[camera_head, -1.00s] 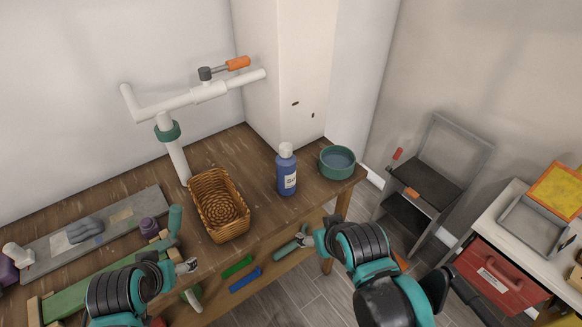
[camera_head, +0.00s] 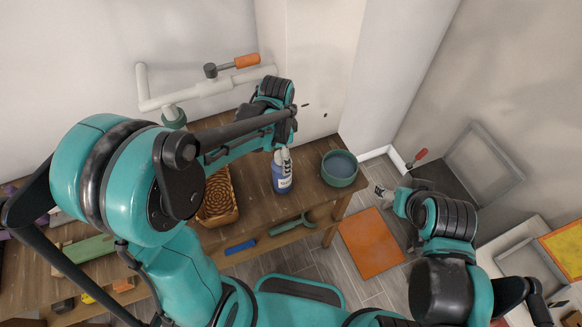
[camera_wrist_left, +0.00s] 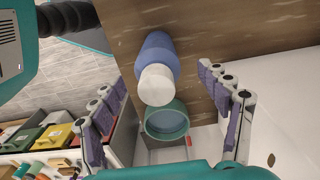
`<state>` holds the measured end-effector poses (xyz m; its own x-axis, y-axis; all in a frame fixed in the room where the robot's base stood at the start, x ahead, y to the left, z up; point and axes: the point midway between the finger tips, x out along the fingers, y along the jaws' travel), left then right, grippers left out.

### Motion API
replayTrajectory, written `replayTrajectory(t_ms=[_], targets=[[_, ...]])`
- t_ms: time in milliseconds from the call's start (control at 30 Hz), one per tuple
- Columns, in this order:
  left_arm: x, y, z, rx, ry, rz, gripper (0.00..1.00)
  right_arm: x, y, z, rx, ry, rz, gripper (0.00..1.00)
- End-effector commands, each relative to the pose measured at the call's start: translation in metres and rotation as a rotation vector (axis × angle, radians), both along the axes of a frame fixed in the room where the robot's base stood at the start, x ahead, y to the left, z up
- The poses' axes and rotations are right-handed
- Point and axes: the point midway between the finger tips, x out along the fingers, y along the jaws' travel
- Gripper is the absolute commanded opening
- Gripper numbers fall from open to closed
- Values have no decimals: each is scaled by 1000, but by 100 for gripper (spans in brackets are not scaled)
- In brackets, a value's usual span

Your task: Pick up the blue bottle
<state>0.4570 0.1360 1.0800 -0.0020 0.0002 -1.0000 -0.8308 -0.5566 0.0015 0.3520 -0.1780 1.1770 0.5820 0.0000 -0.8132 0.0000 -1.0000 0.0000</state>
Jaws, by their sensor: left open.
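The blue bottle (camera_head: 282,178) with a white cap stands upright on the wooden workbench (camera_head: 318,200). My left gripper (camera_head: 283,156) is over the bottle's top, and its wrist hides part of the view there. In the left wrist view the bottle (camera_wrist_left: 158,52) lies between the two purple-padded fingers of my open left gripper (camera_wrist_left: 162,80), with visible gaps on both sides; its white cap faces the camera. My right gripper (camera_head: 382,191) is off to the right, clear of the bench; its jaws are too small to judge.
A teal bowl (camera_head: 339,168) stands close to the right of the bottle. A wicker basket (camera_head: 219,205) is to the left, partly behind my left arm. A white pipe with an orange-handled valve (camera_head: 205,88) rises behind. An orange panel (camera_head: 370,243) lies right of the bench.

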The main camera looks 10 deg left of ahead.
Motion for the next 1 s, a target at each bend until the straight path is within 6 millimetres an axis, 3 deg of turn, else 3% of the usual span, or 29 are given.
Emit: replayTrajectory(t_ms=[400, 700, 767, 967, 1000], targets=[[-4, -3, -59, 0, -2, 3, 76, 0, 0, -15, 0, 0, 0, 71], [-4, -3, -63, -1, -3, 4, 76, 0, 0, -15, 0, 0, 0, 71], [-4, -3, -63, -1, -3, 4, 63, 0, 0, -15, 0, 0, 0, 71], [-4, -3, -63, -1, -3, 4, 10, 0, 0, -15, 0, 0, 0, 71], [-4, -3, -63, -1, -3, 4, 9, 0, 0, -15, 0, 0, 0, 71]])
